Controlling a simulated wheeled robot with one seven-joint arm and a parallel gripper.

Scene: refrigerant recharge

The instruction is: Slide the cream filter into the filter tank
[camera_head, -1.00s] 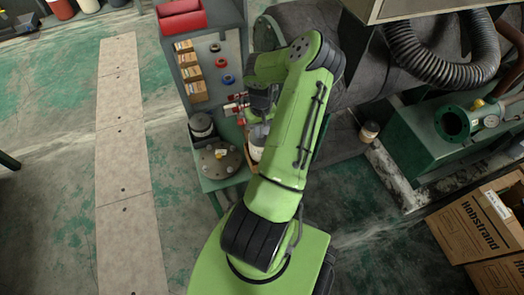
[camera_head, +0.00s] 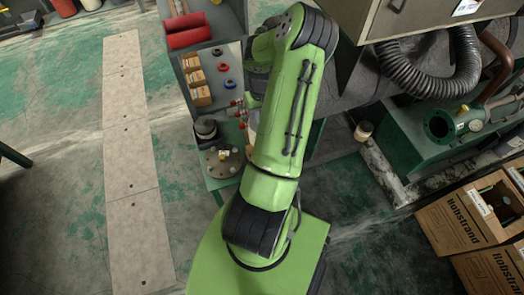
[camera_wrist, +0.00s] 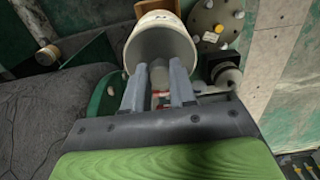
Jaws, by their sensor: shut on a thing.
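A pale, hollow cylinder (camera_wrist: 160,32), which looks like the cream filter, shows in the wrist view with its open end facing me. My gripper (camera_wrist: 158,82) has its two grey fingers at that open end, on either side of a rounded grey stub (camera_wrist: 158,73) in its middle, and is shut on it. The exact contact is hard to see. In the head view my green arm hides the gripper and nearly all of the cylinder. A green tank with an open round flange (camera_head: 438,125) lies at the right and looks like the filter tank.
A service cart with a flanged disc (camera_head: 222,161) and a dark-capped canister (camera_head: 206,129) stands left of my arm. Cardboard boxes (camera_head: 462,222) are at lower right. A ribbed black hose (camera_head: 410,75) hangs above the tank. Floor at left is clear.

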